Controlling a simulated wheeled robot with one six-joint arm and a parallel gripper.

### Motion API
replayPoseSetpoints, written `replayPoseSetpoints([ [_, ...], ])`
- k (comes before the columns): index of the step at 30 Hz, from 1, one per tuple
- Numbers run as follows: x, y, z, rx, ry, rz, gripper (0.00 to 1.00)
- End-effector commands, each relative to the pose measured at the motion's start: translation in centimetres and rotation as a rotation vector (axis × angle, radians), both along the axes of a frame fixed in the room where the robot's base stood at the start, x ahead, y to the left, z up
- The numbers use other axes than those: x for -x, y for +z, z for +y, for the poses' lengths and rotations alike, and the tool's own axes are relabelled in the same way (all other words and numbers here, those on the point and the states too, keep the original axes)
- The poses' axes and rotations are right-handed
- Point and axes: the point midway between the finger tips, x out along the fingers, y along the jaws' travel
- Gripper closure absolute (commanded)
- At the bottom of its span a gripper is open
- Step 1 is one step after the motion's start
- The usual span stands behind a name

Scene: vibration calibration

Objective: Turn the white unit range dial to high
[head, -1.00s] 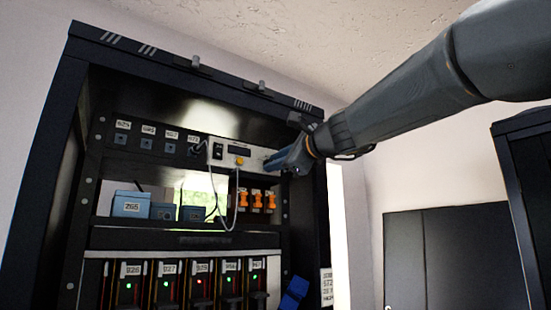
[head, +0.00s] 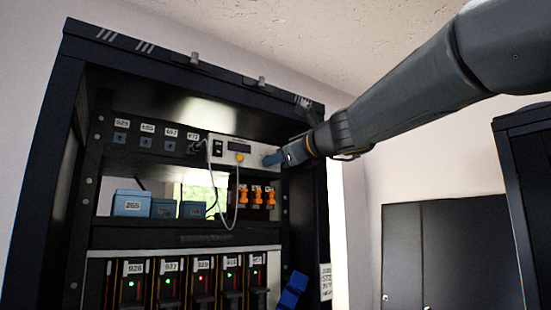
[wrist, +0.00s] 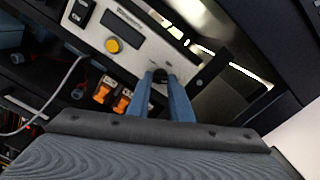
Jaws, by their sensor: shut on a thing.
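The white unit (head: 230,151) is mounted in the upper part of the black rack. It has a dark display, a yellow button (wrist: 114,45) and a black switch. The range dial (wrist: 160,75) is a small dark knob at the unit's right end in the wrist view. My gripper (wrist: 161,80) has its blue fingers shut on the dial, one on each side. In the head view my gripper (head: 271,159) is at the unit's right end and hides the dial. The dial's pointer and its label are too small or hidden to read.
Orange clips (head: 257,198) are below the unit. Blue boxes (head: 131,203) stand on the shelf at left, above a row of modules with lights. The rack's right post (head: 304,215) is close to my arm.

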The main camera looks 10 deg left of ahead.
Motion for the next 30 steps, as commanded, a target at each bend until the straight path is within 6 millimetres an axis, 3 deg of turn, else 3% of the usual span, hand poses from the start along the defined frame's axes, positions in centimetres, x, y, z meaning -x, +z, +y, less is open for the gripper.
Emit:
replayPoseSetpoints([
  [8, 0.0, -0.1, 0.0, 0.0, 0.0, 0.002, 1.0],
  [9, 0.0, -0.1, 0.0, 0.0, 0.0, 0.002, 0.79],
  [12, 0.0, -0.1, 0.0, 0.0, 0.0, 0.002, 0.62],
  [23, 0.3, 0.0, -0.3, 0.001, 0.0, -0.001, 0.62],
  [30, 2.4, -0.1, -3.0, 0.0, -0.002, -0.003, 0.62],
])
